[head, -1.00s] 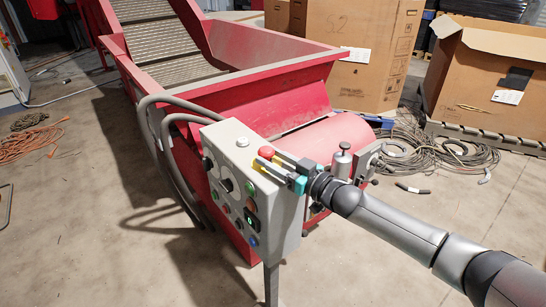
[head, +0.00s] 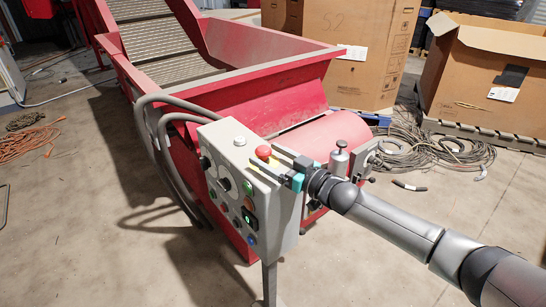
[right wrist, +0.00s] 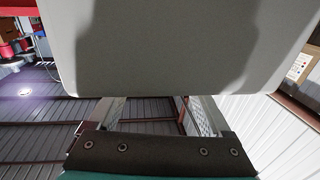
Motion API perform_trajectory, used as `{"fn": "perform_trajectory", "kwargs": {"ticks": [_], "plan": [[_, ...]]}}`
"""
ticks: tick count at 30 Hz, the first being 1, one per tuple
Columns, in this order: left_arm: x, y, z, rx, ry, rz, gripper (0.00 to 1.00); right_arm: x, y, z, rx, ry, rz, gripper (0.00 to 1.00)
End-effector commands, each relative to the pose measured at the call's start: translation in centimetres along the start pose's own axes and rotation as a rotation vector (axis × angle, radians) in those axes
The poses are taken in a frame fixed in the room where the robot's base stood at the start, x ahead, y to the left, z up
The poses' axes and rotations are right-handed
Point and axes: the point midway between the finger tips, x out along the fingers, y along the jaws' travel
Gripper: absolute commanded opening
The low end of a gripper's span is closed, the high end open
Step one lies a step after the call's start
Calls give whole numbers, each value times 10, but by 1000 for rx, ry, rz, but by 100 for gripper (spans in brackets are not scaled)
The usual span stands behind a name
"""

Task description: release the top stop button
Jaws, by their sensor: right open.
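The red top stop button (head: 263,152) stands on the upper end of the grey control box (head: 286,215), with a little yellow showing beside its base. My right gripper (head: 268,160) comes in from the right at the height of the button. It is open, with one finger on the far side of the button and one on the near side. I cannot tell whether they touch it. In the right wrist view, the grey box wall (right wrist: 180,45) hides the fingertips and the button. My left gripper is not in view.
The box face carries a black knob (head: 225,184), a green button (head: 247,187) and a blue button (head: 251,239). Grey hoses (head: 152,120) run to the red conveyor hopper (head: 230,85) behind it. A metal cylinder (head: 339,160) stands near my right wrist. Open floor lies in front.

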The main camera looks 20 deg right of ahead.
Motion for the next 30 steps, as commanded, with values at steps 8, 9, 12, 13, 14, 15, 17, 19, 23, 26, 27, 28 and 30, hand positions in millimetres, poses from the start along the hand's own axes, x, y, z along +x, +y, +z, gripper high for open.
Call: {"fn": "perform_trajectory", "kwargs": {"ticks": [8,9,12,13,14,15,17,19,23,26,27,28,30], "plan": [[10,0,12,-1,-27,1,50,-19,0,0,2,-4,0,83],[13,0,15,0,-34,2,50,-24,0,0,1,-4,1,83],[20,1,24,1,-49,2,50,-40,0,0,3,-5,1,83],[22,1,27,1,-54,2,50,-45,0,0,2,-5,0,83],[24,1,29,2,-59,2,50,-49,0,-1,1,-4,0,83],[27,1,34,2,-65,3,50,-55,0,-1,1,-5,1,83],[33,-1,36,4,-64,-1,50,-63,0,0,2,-4,1,83],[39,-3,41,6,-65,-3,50,-72,0,0,1,-4,0,83],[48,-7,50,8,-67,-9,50,-89,0,0,2,-3,0,83],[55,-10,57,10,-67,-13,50,-103,0,-1,2,-4,0,83],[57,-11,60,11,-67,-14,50,-108,0,-1,0,-4,1,83],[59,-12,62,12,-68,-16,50,-112,0,0,0,-4,1,83],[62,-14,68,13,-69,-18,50,-121,0,-1,1,-3,0,83]]}}
